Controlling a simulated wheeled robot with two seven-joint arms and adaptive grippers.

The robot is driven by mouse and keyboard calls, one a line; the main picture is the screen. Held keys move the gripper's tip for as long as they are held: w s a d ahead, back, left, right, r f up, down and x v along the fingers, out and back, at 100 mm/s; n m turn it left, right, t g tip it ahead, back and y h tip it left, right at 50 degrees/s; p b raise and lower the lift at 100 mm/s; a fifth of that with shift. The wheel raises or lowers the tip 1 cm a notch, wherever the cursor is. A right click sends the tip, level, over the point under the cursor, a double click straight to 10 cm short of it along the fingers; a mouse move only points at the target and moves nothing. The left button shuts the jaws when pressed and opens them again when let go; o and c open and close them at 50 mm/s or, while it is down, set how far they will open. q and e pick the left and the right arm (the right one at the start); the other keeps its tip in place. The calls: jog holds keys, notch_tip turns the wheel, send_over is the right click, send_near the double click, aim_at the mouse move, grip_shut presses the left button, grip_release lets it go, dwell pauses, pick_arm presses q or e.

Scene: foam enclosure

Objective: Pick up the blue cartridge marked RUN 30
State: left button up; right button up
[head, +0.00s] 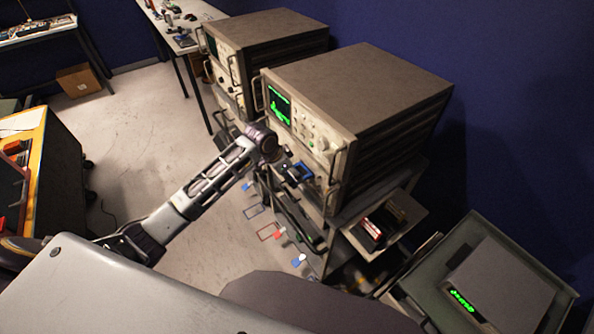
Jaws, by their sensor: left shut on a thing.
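My left arm reaches in from the lower left, and its gripper (287,168) is in front of the nearer instrument rack. My right gripper is not in view.
The rack instrument (360,85) has a green-lit screen and front handles close to the cartridge. Below it, a shelf tray (398,218) holds red and dark items. A grey box (500,288) with green digits stands lower right. Open floor (140,140) lies left.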

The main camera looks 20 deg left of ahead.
pick_arm(q)
jog(key=s+a+b, duration=0.2)
jog(key=s+a, duration=0.6)
jog(key=s, duration=0.2)
jog(key=shift+s, duration=0.25)
